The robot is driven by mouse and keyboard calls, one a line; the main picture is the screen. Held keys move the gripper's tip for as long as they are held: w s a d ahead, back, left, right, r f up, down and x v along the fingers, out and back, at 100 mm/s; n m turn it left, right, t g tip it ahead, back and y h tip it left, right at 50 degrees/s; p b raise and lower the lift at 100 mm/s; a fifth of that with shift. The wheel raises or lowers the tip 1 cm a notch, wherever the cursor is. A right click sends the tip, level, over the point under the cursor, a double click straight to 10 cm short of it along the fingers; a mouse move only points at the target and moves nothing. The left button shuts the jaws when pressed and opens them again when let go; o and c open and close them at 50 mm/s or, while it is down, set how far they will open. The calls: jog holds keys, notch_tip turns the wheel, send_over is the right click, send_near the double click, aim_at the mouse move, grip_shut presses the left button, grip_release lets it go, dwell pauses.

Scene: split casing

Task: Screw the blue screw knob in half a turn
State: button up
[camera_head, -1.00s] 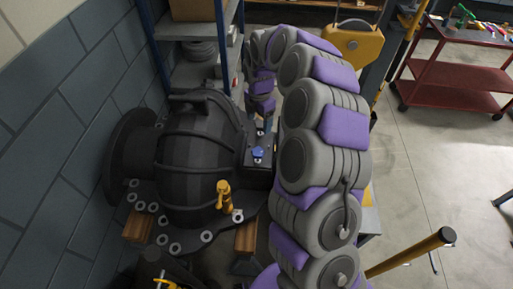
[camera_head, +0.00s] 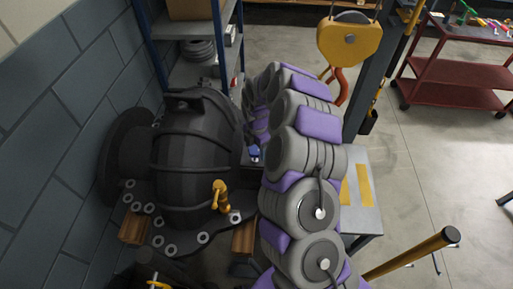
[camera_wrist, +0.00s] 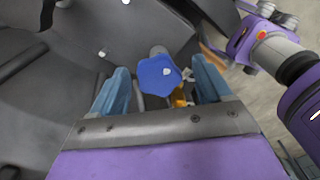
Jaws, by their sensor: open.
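The blue screw knob (camera_wrist: 158,75) has a lobed head and shows between the two fingers of my gripper (camera_wrist: 160,85) in the wrist view. The fingers are open, one to each side of the knob, with a gap on both sides. In the head view the knob (camera_head: 254,153) is a small blue spot at the right side of the dark casing (camera_head: 192,150), close to my arm. My arm hides the gripper in the head view. The wrist view does not show clearly how deep the knob sits between the fingers.
A yellow valve fitting (camera_head: 221,196) rises from the casing's lower flange. A yellow crane hook block (camera_head: 349,42) hangs behind my arm. A grey-topped table (camera_head: 361,205) stands to the right. A red cart (camera_head: 460,72) stands at the back right. The floor at right is mostly clear.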

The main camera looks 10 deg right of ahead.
jog(key=shift+a, duration=0.75)
jog(key=shift+c, duration=1.1)
jog(key=shift+d, duration=0.45)
jog(key=c, duration=0.5)
jog(key=shift+a, duration=0.1)
jog(key=c, duration=0.3)
